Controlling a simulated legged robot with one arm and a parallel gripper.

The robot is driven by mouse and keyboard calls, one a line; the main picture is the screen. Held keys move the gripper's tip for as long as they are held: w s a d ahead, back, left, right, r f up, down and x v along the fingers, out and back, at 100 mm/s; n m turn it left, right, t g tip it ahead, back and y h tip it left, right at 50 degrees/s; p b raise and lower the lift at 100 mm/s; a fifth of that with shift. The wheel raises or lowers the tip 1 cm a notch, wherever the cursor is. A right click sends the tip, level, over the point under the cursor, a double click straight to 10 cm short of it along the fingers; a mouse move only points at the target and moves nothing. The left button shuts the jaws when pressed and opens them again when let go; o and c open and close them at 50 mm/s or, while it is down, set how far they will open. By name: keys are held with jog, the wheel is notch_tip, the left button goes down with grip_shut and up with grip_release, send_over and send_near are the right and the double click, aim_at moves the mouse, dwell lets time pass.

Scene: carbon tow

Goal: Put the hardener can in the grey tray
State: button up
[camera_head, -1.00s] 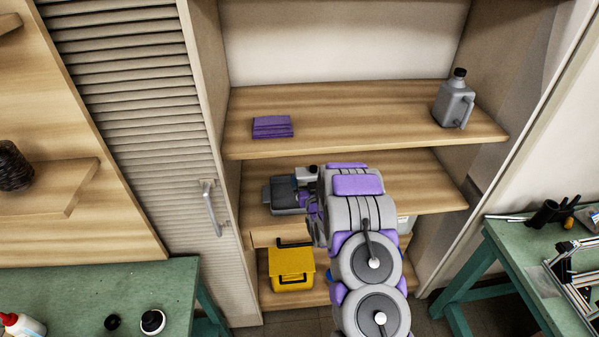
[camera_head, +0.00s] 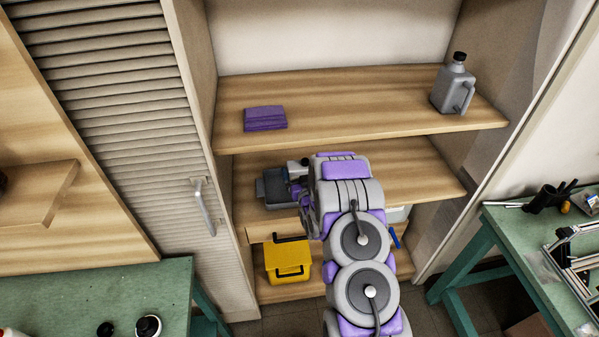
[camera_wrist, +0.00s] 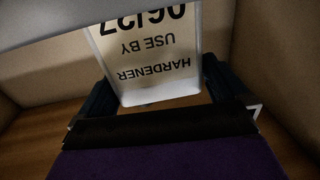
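The grey tray (camera_head: 263,201) sits on the left part of the middle shelf, partly hidden by my arm. My gripper (camera_wrist: 160,98) is beside the tray's right end. In the wrist view the pale hardener can (camera_wrist: 150,62) is between my two dark fingers, which look closed on its sides. Its label reads upside down there. In the head view a small pale part of the can (camera_head: 297,167) shows at the tray's right end, the rest hidden by my arm. I cannot tell whether the can is over the tray or beside it.
A yellow box (camera_head: 288,262) is on the lowest shelf. Green tables flank the cabinet. The middle shelf's right part (camera_head: 420,180) looks clear.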

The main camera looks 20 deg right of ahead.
jog(key=shift+a, duration=0.2)
jog(key=shift+s, duration=0.25)
jog(key=s+a, duration=0.2)
jog(key=s, duration=0.8)
jog(key=s+a+r+n+g+y, duration=0.3)
jog(key=s+a+r+g, duration=0.2)
jog(key=a+r+g, duration=0.35)
jog(key=s+a+r+g, duration=0.3)
jog(key=s+r, duration=0.1)
jog(key=s, duration=0.8)
jog(key=s+a+r+g, duration=0.2)
jog(key=s+r+g, duration=0.2)
jog(key=s, duration=0.8)
jog(key=s+a+r+g, duration=0.3)
jog(key=s+r, duration=0.3)
jog(key=s, duration=0.6)
jog(key=shift+a+m+g, duration=0.35)
jog(key=shift+m+g, duration=0.05)
jog(key=shift+g, duration=0.05)
jog(key=shift+c, duration=0.4)
